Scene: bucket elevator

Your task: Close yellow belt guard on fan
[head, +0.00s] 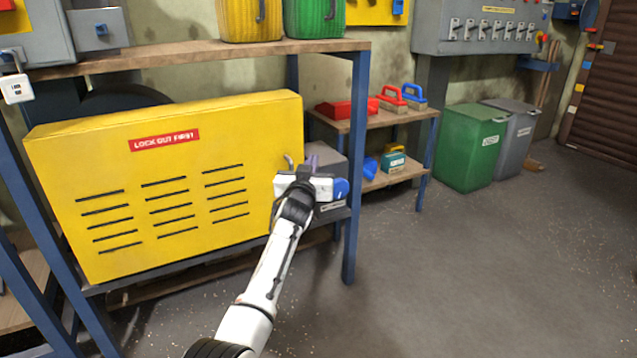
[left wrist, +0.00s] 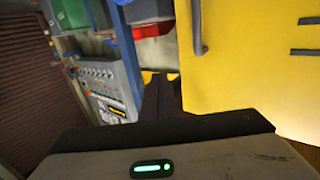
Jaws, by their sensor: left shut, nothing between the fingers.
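The yellow belt guard (head: 115,175) is a large slotted panel with a red "LOCK OUT FIRST" label, below the wooden shelf. A small grey handle (head: 288,161) is near its right edge. My left gripper (head: 312,162) is shut and empty, just right of the handle and that edge; I cannot tell whether it touches the guard. In the left wrist view the guard (left wrist: 245,65) fills the upper right, with the handle (left wrist: 198,32) near its edge. A dark round part (head: 125,97) shows behind the guard's top. I cannot tell how far the guard stands from its frame. My right gripper is not in view.
A blue post (head: 355,190) stands right of my gripper, and a grey box (head: 326,160) is behind it. The shelf (head: 190,52) with yellow and green containers is above. A low rack (head: 378,122), green bin (head: 470,150) and grey bin stand right. The right floor is clear.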

